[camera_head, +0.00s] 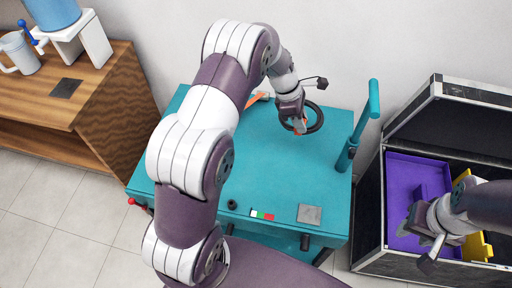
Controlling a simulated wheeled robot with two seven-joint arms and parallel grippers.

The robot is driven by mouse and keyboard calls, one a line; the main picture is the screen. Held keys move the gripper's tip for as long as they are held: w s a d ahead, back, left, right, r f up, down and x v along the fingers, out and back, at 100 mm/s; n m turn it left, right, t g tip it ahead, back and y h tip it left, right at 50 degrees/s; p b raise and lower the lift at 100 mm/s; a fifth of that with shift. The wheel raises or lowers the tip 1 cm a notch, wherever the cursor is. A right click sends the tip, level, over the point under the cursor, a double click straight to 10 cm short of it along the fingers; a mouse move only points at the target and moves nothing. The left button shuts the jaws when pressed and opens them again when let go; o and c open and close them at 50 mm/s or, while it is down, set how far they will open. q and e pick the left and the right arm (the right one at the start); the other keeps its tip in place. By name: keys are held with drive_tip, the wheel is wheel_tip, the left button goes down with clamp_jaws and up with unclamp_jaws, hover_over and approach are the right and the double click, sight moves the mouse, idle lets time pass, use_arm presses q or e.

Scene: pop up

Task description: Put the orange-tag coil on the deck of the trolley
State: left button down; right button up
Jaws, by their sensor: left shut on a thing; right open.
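A black ring-shaped coil (321,118) is at the back right of the teal trolley's deck (275,165). A small orange-red patch shows on its near side, by the fingers. My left gripper (299,126) reaches down from above and is shut on the coil's near-left part. I cannot tell whether the coil touches the deck or is held just above it. My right gripper (418,240) is open and empty over the purple-lined case at the right.
An orange item (257,98) lies at the deck's back, partly behind my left arm. A grey plate (309,214) and a small black ring (232,204) lie near its front. The trolley handle (373,98) rises at right. The open black case (370,215) stands beside it; a wooden cabinet (120,100) stands left.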

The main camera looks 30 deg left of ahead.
use_arm(q)
drive_tip(key=shift+f+b, duration=0.45)
drive_tip(key=shift+f, duration=0.4)
drive_tip(key=shift+s+f+b, duration=0.15)
drive_tip(key=shift+b, duration=0.15)
drive_tip(key=s+a+f, duration=0.7)
drive_tip(key=s+a, duration=0.1)
hover_over(262, 167)
drive_tip(key=shift+f, duration=2)
use_arm(e)
drive_tip(key=shift+f, duration=1.1)
use_arm(q)
drive_tip(key=c, duration=0.9)
unclamp_jaws()
drive_tip(key=shift+f, duration=0.1)
